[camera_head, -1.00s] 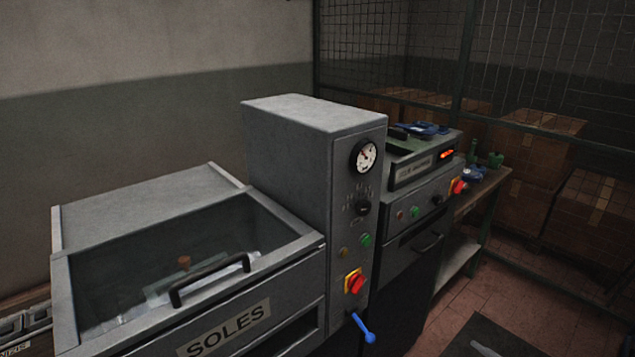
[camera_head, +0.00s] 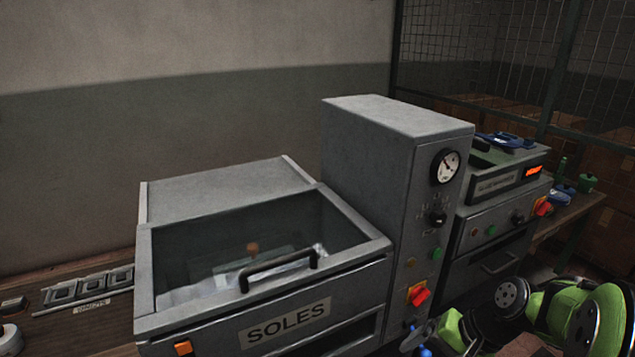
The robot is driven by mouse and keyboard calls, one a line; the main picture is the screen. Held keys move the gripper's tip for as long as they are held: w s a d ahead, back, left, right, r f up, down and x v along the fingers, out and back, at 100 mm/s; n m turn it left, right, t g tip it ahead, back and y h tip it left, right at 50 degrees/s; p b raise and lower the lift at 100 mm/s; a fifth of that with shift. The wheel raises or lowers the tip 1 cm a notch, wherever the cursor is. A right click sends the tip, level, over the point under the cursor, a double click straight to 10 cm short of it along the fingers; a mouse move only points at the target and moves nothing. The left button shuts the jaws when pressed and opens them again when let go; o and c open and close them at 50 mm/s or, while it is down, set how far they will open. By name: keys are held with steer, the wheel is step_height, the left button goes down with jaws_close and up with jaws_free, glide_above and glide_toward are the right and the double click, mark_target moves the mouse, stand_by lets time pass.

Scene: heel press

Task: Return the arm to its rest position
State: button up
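My green and black arm (camera_head: 545,312) shows at the lower right, in front of the rear machine. Its left end runs down to a small grey part, which seems to be my gripper (camera_head: 418,337), low beside the press column near the blue lever knob (camera_head: 425,352). The picture's bottom edge cuts this area off, so I cannot see whether the fingers are open or shut, or whether they touch the lever.
The SOLES machine (camera_head: 160,262), with a clear lid and black handle, stands at centre left. The grey column (camera_head: 368,150) carries a gauge (camera_head: 446,167) and a red switch (camera_head: 420,295). A wooden bench (camera_head: 75,322) with a metal tray (camera_head: 90,287) is at left. Wire mesh stands behind.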

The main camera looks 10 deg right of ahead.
steer(key=s+a+r+n+t+h, duration=0.1)
steer(key=s+a+r+n+h, duration=0.1)
steer(key=s+a+r+n, duration=0.2)
steer(key=s+a+r+n+t+h, duration=0.1)
steer(key=s+a+r+n, duration=0.3)
steer(key=s, duration=0.5)
steer(key=shift+s+a+r+t+h, duration=0.3)
steer(key=shift+a+r+t+h, duration=0.1)
steer(key=shift+a+r+h, duration=0.55)
